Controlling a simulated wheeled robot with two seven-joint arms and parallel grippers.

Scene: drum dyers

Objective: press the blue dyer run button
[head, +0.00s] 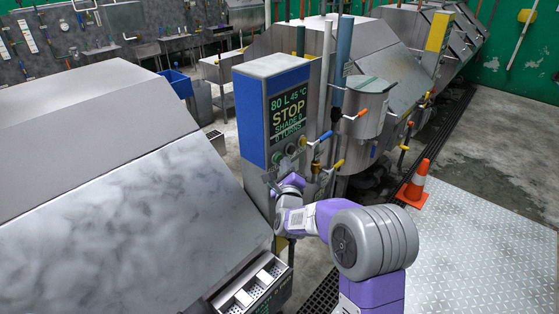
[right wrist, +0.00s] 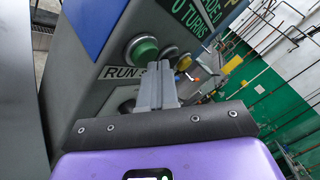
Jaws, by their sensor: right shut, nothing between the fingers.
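The blue dyer's control box (head: 250,122) stands in the middle of the head view, blue around a display reading "80 L 45 °C STOP SHADE 0 0 TURNS". In the right wrist view its green run button (right wrist: 142,49) sits above a label (right wrist: 119,72) starting "RUN". My right gripper (head: 273,187) is at the box's front face, low down. In the right wrist view its fingers (right wrist: 153,68) are shut and empty, pointing at the panel just below and right of the green button, covering part of the label. I cannot tell whether the fingertips touch the panel. My left gripper is out of view.
Other panel knobs (right wrist: 184,62) sit right of the green button. Valves with a red handle (head: 361,112) and a yellow handle (head: 338,164) are right of the box. A large steel drum housing (head: 100,190) fills the left. An orange cone (head: 416,185) stands by a metal floor plate (head: 480,240).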

